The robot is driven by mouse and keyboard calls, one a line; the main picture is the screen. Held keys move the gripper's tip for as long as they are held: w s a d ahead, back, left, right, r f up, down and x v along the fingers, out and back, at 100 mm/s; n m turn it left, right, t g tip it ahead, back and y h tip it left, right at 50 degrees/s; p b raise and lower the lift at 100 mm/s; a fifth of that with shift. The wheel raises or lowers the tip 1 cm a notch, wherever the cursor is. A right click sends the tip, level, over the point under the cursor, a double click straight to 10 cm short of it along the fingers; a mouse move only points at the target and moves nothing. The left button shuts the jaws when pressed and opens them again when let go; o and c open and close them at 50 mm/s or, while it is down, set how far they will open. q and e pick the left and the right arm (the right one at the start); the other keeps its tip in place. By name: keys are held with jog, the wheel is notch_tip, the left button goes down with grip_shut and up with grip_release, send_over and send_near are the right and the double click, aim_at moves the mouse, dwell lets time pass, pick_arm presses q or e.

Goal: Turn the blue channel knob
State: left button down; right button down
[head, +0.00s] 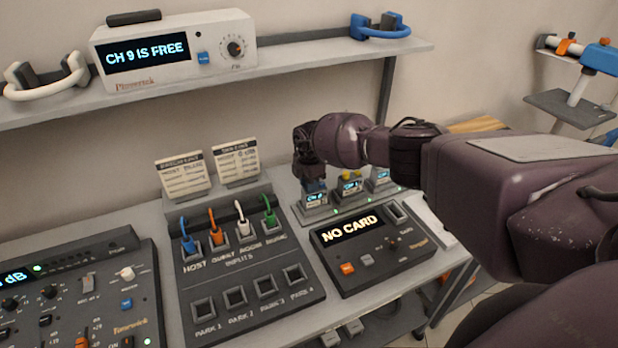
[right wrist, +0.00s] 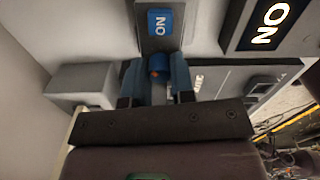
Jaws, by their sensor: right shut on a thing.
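Several small channel units stand in a row at the back of the table, and the leftmost (head: 315,200) has a lit display and a blue knob (head: 316,188) on top. My right gripper (head: 313,180) reaches down over that unit from the right. In the right wrist view its fingers (right wrist: 156,82) are shut on the blue knob (right wrist: 158,64), which shows between them. In the head view the gripper hides much of the knob, and I cannot tell which way it is turned. My left gripper is not in view.
The shelf display (head: 147,52) reads "CH 9 IS FREE". A panel reading "NO CARD" (head: 350,230) stands in front of the units. A patch board (head: 245,275) with coloured plugs and a mixer (head: 90,295) lie to the left. The neighbouring unit (head: 351,187) is close by.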

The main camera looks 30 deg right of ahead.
jog(key=shift+m+p, duration=0.5)
jog(key=shift+m, duration=1)
jog(key=c, duration=0.9)
grip_release()
jog(key=shift+c, duration=0.2)
jog(key=shift+r, duration=0.1)
notch_tip(320, 180, up, 11)
jog(key=shift+f+b, duration=0.2)
jog(key=shift+b, duration=0.2)
